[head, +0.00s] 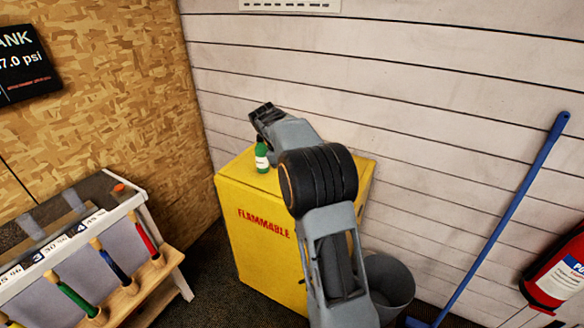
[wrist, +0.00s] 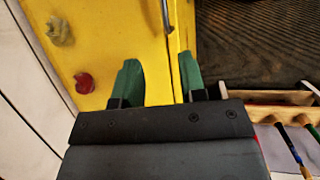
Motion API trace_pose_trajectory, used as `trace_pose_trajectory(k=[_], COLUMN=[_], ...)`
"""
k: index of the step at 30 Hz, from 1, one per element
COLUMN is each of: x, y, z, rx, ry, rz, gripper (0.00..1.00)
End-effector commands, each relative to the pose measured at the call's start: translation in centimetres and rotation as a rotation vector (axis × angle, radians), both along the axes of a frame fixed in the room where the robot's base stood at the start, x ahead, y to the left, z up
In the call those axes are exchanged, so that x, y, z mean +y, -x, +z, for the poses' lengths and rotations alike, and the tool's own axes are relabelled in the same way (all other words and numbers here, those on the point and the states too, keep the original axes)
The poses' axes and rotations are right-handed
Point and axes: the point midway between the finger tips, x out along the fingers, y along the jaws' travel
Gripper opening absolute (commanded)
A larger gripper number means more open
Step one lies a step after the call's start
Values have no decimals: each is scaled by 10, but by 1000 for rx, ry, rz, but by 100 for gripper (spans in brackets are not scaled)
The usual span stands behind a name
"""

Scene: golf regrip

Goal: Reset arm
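My gripper (wrist: 160,78) shows in the wrist view with its two green fingers spread apart. The gap between them is empty, with yellow cabinet behind it. In the head view, my arm reaches over the yellow cabinet, and the dark wrist end (head: 266,115) is near its back left corner. The fingers cannot be made out there. A small green bottle (head: 262,157) with a white label appears upright on the cabinet top, just below the wrist end in the picture. I cannot make out the bottle in the wrist view.
The yellow cabinet (head: 262,245) reads FLAMMABLE. It also fills much of the wrist view (wrist: 110,25), with a metal handle (wrist: 168,15). A rack of clubs (head: 125,285) stands left. A grey bin (head: 390,282), blue pole (head: 505,215) and red extinguisher (head: 557,278) are right.

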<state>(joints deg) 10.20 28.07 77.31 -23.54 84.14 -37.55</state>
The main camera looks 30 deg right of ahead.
Motion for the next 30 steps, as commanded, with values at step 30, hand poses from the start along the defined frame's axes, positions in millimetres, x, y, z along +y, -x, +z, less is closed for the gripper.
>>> trace_pose_trajectory(k=[30], x=[128], y=[170], z=[-21], rx=[-516], ry=[-308], rz=[-543], gripper=[38])
